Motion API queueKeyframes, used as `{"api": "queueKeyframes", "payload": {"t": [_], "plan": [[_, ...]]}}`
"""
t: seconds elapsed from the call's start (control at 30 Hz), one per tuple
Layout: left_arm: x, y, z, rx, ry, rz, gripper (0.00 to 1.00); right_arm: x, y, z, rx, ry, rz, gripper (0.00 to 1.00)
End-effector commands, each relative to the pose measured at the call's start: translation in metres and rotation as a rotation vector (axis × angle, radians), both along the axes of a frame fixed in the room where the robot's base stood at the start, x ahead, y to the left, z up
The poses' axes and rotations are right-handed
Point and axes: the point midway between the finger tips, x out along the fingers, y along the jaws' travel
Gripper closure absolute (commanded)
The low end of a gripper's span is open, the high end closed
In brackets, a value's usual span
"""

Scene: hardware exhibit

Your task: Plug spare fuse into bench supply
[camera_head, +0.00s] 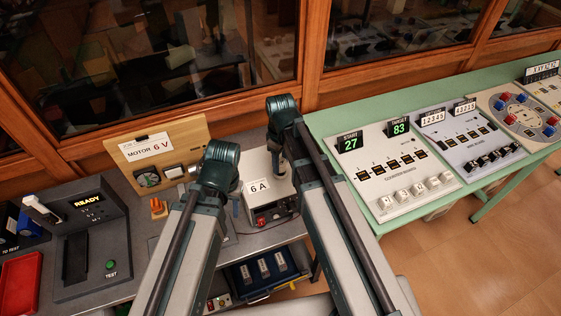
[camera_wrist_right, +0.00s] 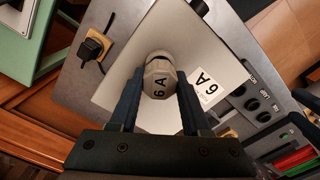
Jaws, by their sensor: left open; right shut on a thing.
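The bench supply (camera_head: 262,206) is a pale box with a 6 A label, standing on the grey bench at the middle. Its pale top (camera_wrist_right: 125,92) fills much of the right wrist view. My right gripper (camera_head: 281,166) points down over that top. In the right wrist view its fingers (camera_wrist_right: 160,95) are shut on the spare fuse (camera_wrist_right: 160,80), a grey faceted cap marked 6 A. A round grey part shows just beyond the cap; I cannot tell whether the fuse is seated in it. My left arm reaches in left of the supply; its gripper fingers are hidden behind the arm.
A blue drawer (camera_head: 240,293) with several grey labelled pieces is below the bench. A wooden MOTOR 6 V board (camera_head: 190,134) stands behind left, a dark READY tester (camera_head: 120,240) at left. A green table (camera_head: 490,196) with counter panels is at right. A black plug (camera_wrist_right: 92,47) sits beside the supply.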

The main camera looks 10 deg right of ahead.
Motion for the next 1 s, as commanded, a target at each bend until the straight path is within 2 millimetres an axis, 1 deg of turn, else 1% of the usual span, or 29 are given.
{"api": "queueKeyframes", "payload": {"t": [0.33, 1.0], "plan": [[0.0000, 0.0000, -0.0075, 0.000, 0.000, 0.000, 0.55, 0.0000, 0.0000, -0.0075, 0.000, 0.000, 0.000, 1.00], [0.0000, 0.0000, -0.0097, 0.000, 0.000, 0.000, 0.55, 0.0000, 0.0000, -0.0096, 0.000, 0.000, 0.000, 1.00]]}}
